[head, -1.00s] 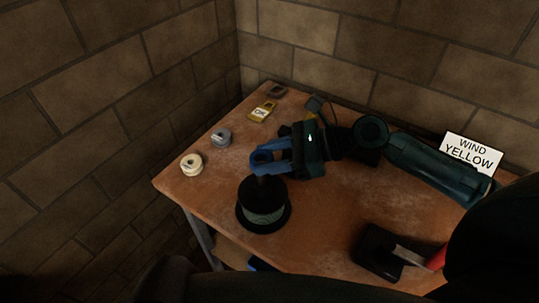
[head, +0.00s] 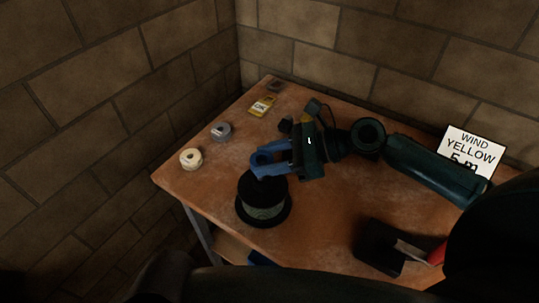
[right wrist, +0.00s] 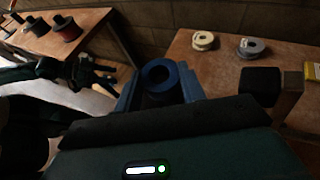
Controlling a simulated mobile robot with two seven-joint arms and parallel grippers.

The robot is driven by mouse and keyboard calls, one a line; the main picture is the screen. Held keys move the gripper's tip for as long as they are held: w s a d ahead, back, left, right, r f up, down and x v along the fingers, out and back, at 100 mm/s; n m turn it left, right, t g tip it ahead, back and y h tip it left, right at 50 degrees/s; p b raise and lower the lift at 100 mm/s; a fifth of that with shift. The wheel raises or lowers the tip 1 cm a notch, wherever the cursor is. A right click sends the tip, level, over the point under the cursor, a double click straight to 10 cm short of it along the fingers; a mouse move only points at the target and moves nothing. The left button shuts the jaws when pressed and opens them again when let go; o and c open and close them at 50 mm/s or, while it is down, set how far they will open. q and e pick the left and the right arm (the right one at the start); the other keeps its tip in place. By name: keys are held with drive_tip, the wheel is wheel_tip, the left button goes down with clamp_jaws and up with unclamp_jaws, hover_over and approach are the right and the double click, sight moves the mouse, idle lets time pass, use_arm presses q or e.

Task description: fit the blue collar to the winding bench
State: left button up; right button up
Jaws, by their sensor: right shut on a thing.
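The blue collar (head: 261,160) is a short ring with an open hole, held at the tips of my right gripper (head: 277,157). The gripper has blue fingers and is shut on the collar. In the right wrist view the collar (right wrist: 160,76) sits between the fingers, its hole facing up. In the head view the collar overlaps the top of a black spool-like part with a green band (head: 264,210) on the winding bench (head: 325,226). I cannot tell whether they touch. My left gripper (right wrist: 97,77) shows small and dark in the right wrist view; its jaws are unclear.
A cream spool (head: 190,159), a grey spool (head: 220,132) and a yellow OK tag (head: 263,105) lie along the bench's left edge. A black block (head: 384,246) is at the front right. A sign reading WIND YELLOW 5 m (head: 472,151) stands behind my arm. Brick walls enclose the back.

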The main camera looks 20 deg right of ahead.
drive_tip(key=shift+f+b, duration=0.65)
drive_tip(key=shift+f, duration=0.95)
drive_tip(key=o, duration=1.1)
drive_tip(key=shift+c, duration=0.2)
drive_tip(key=shift+s+d, duration=0.1)
drive_tip(key=shift+d, duration=0.25)
drive_tip(key=b+v, duration=0.1)
drive_tip(key=v, duration=1.1)
drive_tip(key=shift+r, duration=0.2)
drive_tip(key=shift+s+d, duration=0.15)
